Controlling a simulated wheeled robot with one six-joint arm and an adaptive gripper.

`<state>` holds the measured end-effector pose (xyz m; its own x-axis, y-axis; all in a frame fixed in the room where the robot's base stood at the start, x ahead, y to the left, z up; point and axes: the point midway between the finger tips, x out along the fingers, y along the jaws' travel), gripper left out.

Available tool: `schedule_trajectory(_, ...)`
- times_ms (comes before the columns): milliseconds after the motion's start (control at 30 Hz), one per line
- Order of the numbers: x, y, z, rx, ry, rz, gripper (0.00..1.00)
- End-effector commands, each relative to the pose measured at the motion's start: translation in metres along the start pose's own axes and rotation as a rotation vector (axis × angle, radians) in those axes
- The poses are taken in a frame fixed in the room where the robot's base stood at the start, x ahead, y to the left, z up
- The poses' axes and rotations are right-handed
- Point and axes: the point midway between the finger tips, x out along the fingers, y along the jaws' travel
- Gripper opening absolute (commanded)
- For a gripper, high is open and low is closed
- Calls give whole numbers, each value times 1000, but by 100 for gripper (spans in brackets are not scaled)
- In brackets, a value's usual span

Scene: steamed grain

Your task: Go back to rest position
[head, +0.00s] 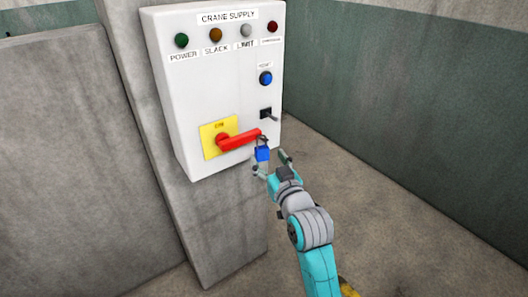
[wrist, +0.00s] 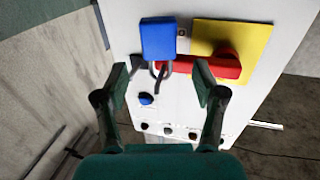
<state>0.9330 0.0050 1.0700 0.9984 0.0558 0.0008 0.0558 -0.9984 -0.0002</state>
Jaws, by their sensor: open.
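A blue padlock (head: 262,154) hangs at the right end of the red switch handle (head: 240,140). In the wrist view the padlock (wrist: 158,38) shows beyond the fingers, its grey shackle at the end of the red handle (wrist: 205,68). I cannot tell whether the shackle is closed. My gripper (head: 271,164) is in front of the panel, just below and right of the padlock. In the wrist view my gripper (wrist: 162,82) is open, its fingers wide apart with nothing gripped between them. Whether a finger touches the padlock is unclear.
The white control box (head: 185,75), labelled CRANE SUPPLY, is on a concrete pillar (head: 225,235). It carries several lamps, a blue button (head: 265,78), a black toggle (head: 266,114) and a yellow switch plate (head: 211,148). A concrete block (head: 60,160) stands left. Floor to the right is clear.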

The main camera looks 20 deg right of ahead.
Motion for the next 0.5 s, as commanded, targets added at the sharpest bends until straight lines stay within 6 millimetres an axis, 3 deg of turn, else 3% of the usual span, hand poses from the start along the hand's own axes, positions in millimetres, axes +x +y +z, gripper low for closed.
schedule_trajectory(233,-48,0,0,0,-1,1,70)
schedule_trajectory(500,-71,0,0,0,0,1,70)
